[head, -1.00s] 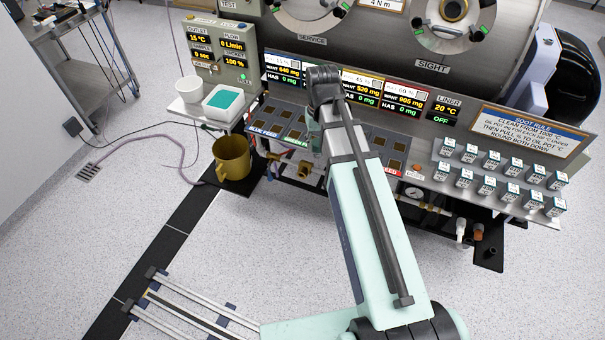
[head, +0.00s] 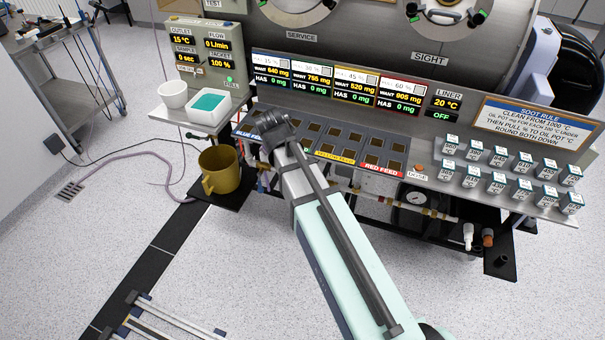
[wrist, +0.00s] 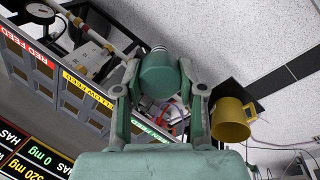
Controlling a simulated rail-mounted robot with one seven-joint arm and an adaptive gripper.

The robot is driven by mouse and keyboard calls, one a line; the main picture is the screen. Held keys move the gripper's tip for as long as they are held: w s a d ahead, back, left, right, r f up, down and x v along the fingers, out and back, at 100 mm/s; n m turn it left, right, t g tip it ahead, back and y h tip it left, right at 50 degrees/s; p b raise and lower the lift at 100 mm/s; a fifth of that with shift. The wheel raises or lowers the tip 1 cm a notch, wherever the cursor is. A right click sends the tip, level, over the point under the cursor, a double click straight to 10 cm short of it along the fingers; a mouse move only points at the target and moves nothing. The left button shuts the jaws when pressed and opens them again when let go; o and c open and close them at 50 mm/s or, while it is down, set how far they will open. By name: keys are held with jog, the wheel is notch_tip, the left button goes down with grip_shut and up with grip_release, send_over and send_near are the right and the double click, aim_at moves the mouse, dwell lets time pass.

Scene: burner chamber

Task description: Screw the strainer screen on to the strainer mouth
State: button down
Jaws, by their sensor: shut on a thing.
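In the wrist view my gripper (wrist: 158,72) is shut on a rounded green-grey piece with a ribbed, threaded-looking end, which I take to be the strainer screen (wrist: 159,82). A finger lies on each side of it, and the threaded end points away from my palm. In the head view the gripper and the held piece are hidden behind my arm's far end, at the left front of the feed panel (head: 325,138). I cannot make out the strainer mouth for sure. Pipes and fittings show below the panel, and my arm covers part of that area.
A brass-coloured pot (head: 221,170) stands on a dark floor plate left of my arm; it also shows in the wrist view (wrist: 230,120). A white cup (head: 173,95) and a teal-filled tray (head: 209,106) sit on the side shelf. Several small labelled boxes (head: 497,160) stand at right.

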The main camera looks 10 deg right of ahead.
jog(key=w+f+n+t+h+b, duration=0.2)
jog(key=f+h+b, duration=0.1)
jog(key=f+b, duration=1.45)
jog(key=w+f+n+t+h+b, duration=0.2)
jog(key=w+f+n+h+b, duration=0.1)
jog(key=f+b, duration=1.4)
jog(key=w+f+n+t+b, duration=0.4)
jog(key=t+b, duration=0.1)
jog(key=b, duration=0.3)
jog(key=w+a+r+n+t, duration=0.3)
jog(key=a+r+t, duration=0.1)
jog(key=r+t, duration=0.2)
jog(key=shift+w+r+h, duration=0.3)
jog(key=shift+w+r, duration=0.1)
jog(key=shift+r, duration=0.15)
jog(key=shift+x, duration=2.9)
jog(key=shift+w+d+b, duration=0.2)
jog(key=shift+w+b, duration=0.15)
jog(key=shift+b, duration=0.1)
